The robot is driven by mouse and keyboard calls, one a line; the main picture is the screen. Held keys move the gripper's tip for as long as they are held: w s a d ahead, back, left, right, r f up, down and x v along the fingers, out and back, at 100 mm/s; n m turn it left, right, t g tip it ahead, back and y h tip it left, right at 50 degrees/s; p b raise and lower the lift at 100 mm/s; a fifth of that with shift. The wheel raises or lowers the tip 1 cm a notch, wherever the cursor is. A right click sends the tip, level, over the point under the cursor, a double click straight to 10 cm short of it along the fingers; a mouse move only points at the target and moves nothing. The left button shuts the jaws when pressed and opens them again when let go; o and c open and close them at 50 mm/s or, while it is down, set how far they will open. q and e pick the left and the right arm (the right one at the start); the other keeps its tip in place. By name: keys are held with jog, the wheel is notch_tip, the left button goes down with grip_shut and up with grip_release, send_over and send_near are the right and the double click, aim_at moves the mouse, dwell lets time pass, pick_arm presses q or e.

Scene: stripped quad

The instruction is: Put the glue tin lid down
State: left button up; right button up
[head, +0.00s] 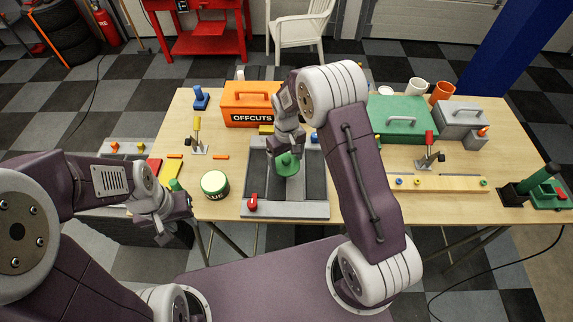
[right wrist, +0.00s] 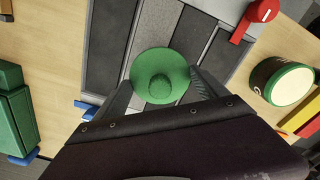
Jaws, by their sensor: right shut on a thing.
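The green glue tin lid (head: 287,166) is round with a raised knob. It is between the fingers of my right gripper (head: 284,150), which is shut on it, over the dark grey slatted board (head: 314,190). The right wrist view shows the lid (right wrist: 160,70) from above between the fingertips (right wrist: 160,88); I cannot tell whether it touches the board. The glue tin (head: 215,185), green with a pale top, stands left of the board; it also shows in the right wrist view (right wrist: 282,83). My left gripper (head: 178,218) is off the table's front left edge; its fingers are unclear.
Behind are an orange OFFCUTS box (head: 248,112) and a green case (head: 400,130). A wooden strip (head: 440,183) lies at right.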

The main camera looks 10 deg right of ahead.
aim_at(286, 166)
notch_tip(286, 166, down, 3)
jog(key=shift+s+r+p, duration=0.1)
jog(key=shift+s+p, duration=0.05)
jog(key=shift+p, duration=0.25)
jog(key=shift+w+f, duration=0.2)
jog(key=shift+f, duration=0.3)
jog(key=shift+s+f+b, duration=0.15)
jog(key=shift+f+b, duration=0.1)
jog(key=shift+b, duration=0.05)
jog(key=o, duration=1.2)
